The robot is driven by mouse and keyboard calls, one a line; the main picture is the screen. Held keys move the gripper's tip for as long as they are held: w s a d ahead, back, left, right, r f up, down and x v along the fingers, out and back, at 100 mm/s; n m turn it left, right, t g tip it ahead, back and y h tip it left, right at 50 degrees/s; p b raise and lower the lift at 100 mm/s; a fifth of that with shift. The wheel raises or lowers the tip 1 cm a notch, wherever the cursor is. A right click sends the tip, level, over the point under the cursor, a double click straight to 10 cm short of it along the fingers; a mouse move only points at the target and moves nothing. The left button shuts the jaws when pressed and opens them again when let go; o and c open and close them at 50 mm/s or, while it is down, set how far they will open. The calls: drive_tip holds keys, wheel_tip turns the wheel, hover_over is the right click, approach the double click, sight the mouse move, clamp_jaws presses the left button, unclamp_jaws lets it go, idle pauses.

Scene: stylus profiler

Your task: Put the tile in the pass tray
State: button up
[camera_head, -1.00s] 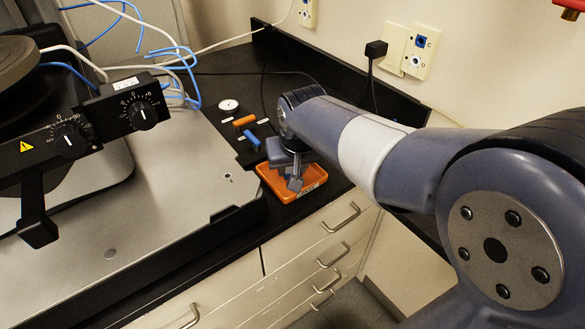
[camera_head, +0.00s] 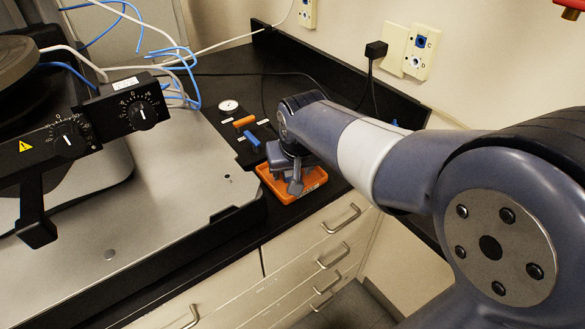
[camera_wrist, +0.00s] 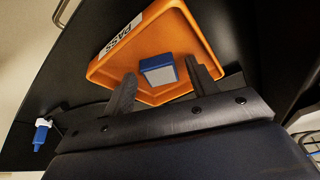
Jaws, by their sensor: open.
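The orange pass tray (camera_head: 312,190) sits on the black bench top near its front edge. In the wrist view the same tray (camera_wrist: 112,68) shows its "PASS" label. The tile (camera_wrist: 158,70), a small block with a grey face and blue sides, is inside the tray, near the side by my gripper. My gripper (camera_wrist: 161,88) is open. Its fingers stand apart on either side of the tile's position, with visible gaps. In the head view my gripper (camera_head: 294,184) is over the tray and hides the tile.
The profiler's grey base plate (camera_head: 165,200) lies left of the tray. A wall rises at the back right. Drawers are below the bench edge.

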drive_tip(key=a+p+v, duration=0.1)
drive_tip(key=v, duration=1.1)
drive_tip(key=shift+d+r, duration=0.15)
drive_tip(key=shift+d, duration=0.3)
